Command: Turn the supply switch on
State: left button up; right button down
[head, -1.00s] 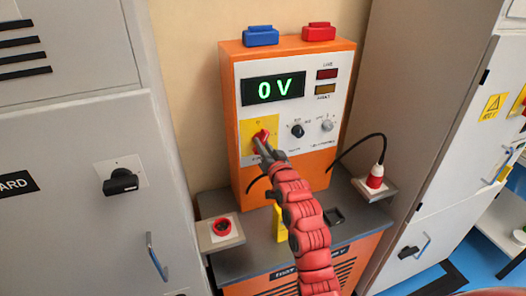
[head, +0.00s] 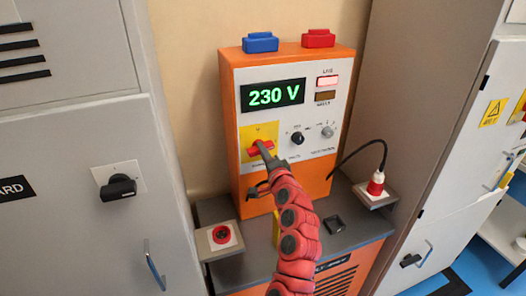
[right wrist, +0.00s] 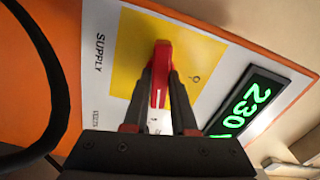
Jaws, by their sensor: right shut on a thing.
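The supply switch (head: 262,148) is a red handle on a yellow plate, on the white front panel of the orange unit. In the head view the handle lies roughly horizontal. My right gripper (head: 262,150) is at the handle. In the right wrist view the red handle (right wrist: 161,75) stands between the two fingers of my right gripper (right wrist: 161,95), which are shut on it. The display (head: 273,95) reads 230 V in green, and it also shows in part in the right wrist view (right wrist: 245,105). The lamp (head: 327,81) at the upper right of the panel is lit. My left gripper is not in view.
A black knob (head: 297,138) and a grey knob (head: 327,132) sit right of the switch. A red button (head: 221,235) is on the left ledge. A red plug (head: 376,183) with a black cable stands at right. Grey cabinets flank the unit.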

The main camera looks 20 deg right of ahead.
jog(key=shift+d+m+p, duration=0.1)
jog(key=shift+m+p, duration=0.2)
jog(key=shift+m, duration=0.9)
jog(key=c, duration=0.7)
grip_release()
jog(key=s+p, duration=0.1)
jog(key=s, duration=0.4)
jog(key=s+p, duration=0.1)
jog(key=s, duration=0.5)
jog(key=s+p, duration=0.2)
jog(key=s, duration=0.4)
jog(key=shift+s+d, duration=0.2)
jog(key=shift+d, duration=0.05)
